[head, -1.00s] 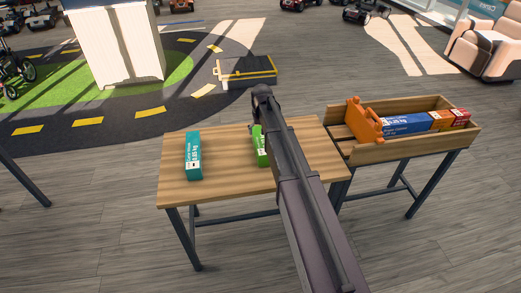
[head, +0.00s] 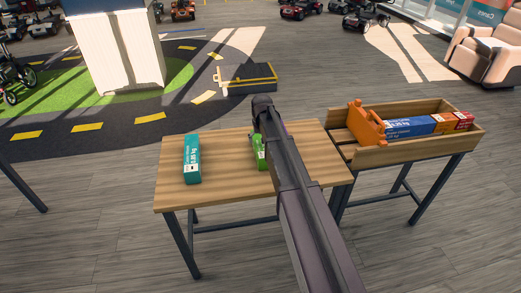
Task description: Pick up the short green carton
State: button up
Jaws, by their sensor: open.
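The green carton (head: 258,152) stands on the wooden table, right of its middle. My arm covers its right part, so its full shape is hidden. A teal carton (head: 192,160) stands to its left, clear of it, and looks taller. My gripper (head: 262,104) is at the dark far end of my arm, above the table's back edge in the picture and close to the green carton. It is open, with its fingers mostly hidden by the arm. I cannot tell how far it is from the carton.
The wooden table (head: 222,190) is bare around the teal carton. At right, a wooden tray (head: 420,153) on its own stand holds an orange object (head: 366,126), a blue carton (head: 408,128) and a red carton (head: 463,120). A black-and-yellow low object (head: 248,80) lies on the floor behind.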

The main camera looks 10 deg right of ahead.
jog(key=shift+w+d+f+b, duration=0.1)
jog(key=shift+f+b, duration=1.2)
jog(key=shift+w+d+f+b, duration=0.1)
jog(key=shift+f+b, duration=1.15)
jog(key=shift+f, duration=0.05)
jog(key=shift+r, duration=0.1)
jog(key=c, duration=1)
